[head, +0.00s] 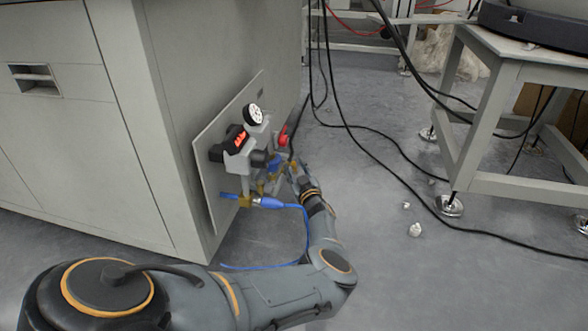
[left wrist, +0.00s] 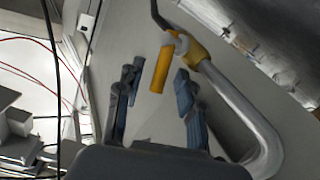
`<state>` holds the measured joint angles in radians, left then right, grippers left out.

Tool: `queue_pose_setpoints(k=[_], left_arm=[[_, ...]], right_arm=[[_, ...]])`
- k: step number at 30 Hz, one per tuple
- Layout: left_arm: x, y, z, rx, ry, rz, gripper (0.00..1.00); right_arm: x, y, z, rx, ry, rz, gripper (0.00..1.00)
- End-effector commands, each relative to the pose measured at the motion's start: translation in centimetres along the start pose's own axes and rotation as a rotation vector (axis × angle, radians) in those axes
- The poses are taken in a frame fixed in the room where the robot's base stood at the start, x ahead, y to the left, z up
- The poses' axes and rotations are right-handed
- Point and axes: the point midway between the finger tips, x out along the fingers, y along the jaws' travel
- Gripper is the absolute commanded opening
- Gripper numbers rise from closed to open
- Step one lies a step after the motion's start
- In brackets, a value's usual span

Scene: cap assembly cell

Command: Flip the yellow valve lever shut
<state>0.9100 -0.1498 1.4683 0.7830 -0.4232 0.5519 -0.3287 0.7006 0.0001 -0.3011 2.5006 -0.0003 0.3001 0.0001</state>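The yellow valve lever (left wrist: 162,68) stands out in the left wrist view, beside a brass fitting (left wrist: 192,50) on a curved grey pipe (left wrist: 240,105). My left gripper (left wrist: 156,85) is open, with one blue-grey finger on each side of the lever. Gaps show between the lever and both fingers. In the head view my left gripper (head: 283,168) is at the lower right of the valve panel (head: 207,165), among the fittings. The lever is hard to make out there. My right gripper is in neither view.
The panel carries a round gauge (head: 253,114), a black unit with a red display (head: 236,138) and a red part (head: 284,136). A blue hose (head: 306,232) loops below. Black cables (head: 385,165) cross the floor toward a grey metal stand (head: 470,105) at right.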

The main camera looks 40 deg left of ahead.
Motion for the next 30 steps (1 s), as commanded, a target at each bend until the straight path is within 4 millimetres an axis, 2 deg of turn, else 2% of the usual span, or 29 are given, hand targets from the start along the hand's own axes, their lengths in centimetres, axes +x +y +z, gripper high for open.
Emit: queue_pose_setpoints(k=[2, 7, 14, 21, 30], left_arm=[[0.0, 0.0, 0.0, 0.000, 0.000, 0.000, 0.35], [0.0, 0.0, 0.0, 0.000, 0.000, 0.000, 0.01], [0.1, 0.1, -0.2, 0.004, -0.007, -0.003, 0.00], [0.7, 0.6, -1.3, 0.082, -0.144, -0.042, 0.00], [1.5, 1.0, -1.1, 0.194, -0.328, -0.091, 0.00]], right_arm=[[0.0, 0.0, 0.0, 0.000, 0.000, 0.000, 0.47], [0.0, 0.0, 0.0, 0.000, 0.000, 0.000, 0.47], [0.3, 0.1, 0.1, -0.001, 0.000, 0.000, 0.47], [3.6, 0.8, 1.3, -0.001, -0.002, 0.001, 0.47], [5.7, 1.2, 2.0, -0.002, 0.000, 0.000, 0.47]])
